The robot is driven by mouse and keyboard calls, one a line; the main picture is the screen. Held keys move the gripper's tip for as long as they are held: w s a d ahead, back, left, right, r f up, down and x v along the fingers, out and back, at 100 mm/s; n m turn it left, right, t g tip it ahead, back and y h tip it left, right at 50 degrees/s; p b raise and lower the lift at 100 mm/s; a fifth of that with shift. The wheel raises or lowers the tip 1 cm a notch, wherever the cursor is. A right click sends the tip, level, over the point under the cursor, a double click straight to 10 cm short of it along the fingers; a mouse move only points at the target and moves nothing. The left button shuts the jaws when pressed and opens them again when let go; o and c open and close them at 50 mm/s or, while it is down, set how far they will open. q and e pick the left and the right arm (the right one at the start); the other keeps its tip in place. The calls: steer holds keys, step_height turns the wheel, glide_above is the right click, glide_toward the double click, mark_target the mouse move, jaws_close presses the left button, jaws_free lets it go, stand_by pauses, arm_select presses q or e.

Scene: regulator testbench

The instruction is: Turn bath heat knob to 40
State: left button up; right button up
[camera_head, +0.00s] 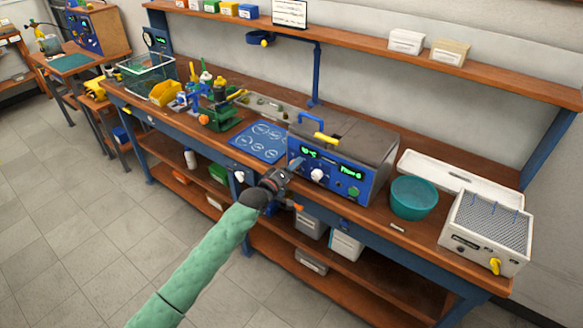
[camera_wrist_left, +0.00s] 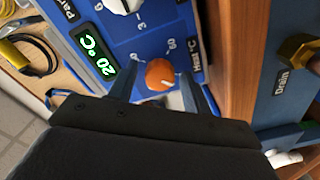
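The bath (camera_head: 372,152) is a grey-topped box with a blue front panel on the bench. In the left wrist view its orange heat knob (camera_wrist_left: 160,75), marked "Heat °C", has a light pointer line and a scale with 60 at one end. The green display (camera_wrist_left: 96,50) reads 20 °C. My left gripper (camera_head: 289,174) is at the lower left of the panel in the head view. In the left wrist view its open fingers (camera_wrist_left: 165,88) stand on either side of the knob, with gaps showing. The gripper appears to hide the knob in the head view. My right gripper is not in view.
A white knob (camera_head: 317,175) sits beside the heat knob on the panel. A brass drain fitting (camera_wrist_left: 298,50) lies to the right in the wrist view. A teal bowl (camera_head: 413,197) stands right of the bath, and a blue mat (camera_head: 259,141) lies left of it.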

arm_select(q)
steer(key=c, duration=0.8)
steer(key=shift+o, duration=0.2)
